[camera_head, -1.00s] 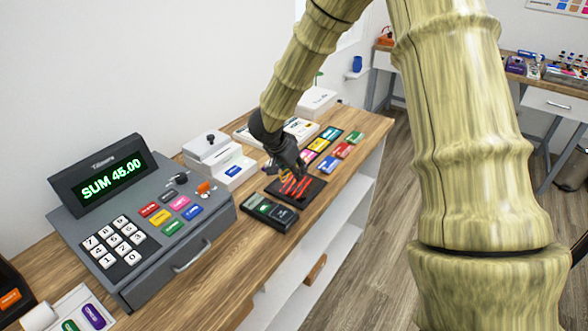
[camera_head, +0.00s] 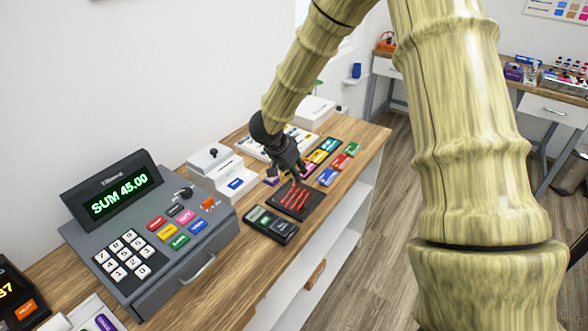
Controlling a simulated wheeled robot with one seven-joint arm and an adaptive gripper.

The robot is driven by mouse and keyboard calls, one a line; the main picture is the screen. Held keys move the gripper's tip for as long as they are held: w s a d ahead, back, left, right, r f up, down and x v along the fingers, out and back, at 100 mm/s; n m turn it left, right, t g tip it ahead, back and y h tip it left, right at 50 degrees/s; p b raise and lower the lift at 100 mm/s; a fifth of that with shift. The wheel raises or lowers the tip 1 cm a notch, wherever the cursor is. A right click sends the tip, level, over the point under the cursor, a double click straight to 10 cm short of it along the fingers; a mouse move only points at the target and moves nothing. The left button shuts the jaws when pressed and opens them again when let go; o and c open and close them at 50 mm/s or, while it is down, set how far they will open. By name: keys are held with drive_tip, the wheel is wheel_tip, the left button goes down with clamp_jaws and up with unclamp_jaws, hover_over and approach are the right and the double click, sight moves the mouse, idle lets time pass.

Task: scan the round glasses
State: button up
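My gripper (camera_head: 293,174), dark grey, hangs over the counter just behind a flat black pad with glowing red lines (camera_head: 310,204). Its fingers point down toward the pad's far edge. They are small here, and I cannot make out whether they are open or shut, or hold anything. A small purple patch (camera_head: 271,181) shows beside the fingers on the left; I cannot tell what it belongs to. I cannot pick out round glasses anywhere in view. The grey cash register (camera_head: 150,235) at the left reads "SUM 45.00" in green.
A dark handheld device (camera_head: 271,224) lies in front of the pad. Coloured cards (camera_head: 327,177) lie behind and to the right of it. A white box-like device (camera_head: 216,171) stands near the wall. The wooden counter (camera_head: 364,138) is clear at its far right end.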

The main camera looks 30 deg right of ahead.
drive_tip(key=s+a+r+p, duration=0.3)
drive_tip(key=s+a, duration=0.4)
drive_tip(key=s, duration=0.5)
drive_tip(key=shift+s+a+p, duration=0.4)
drive_tip(key=shift+f, duration=0.1)
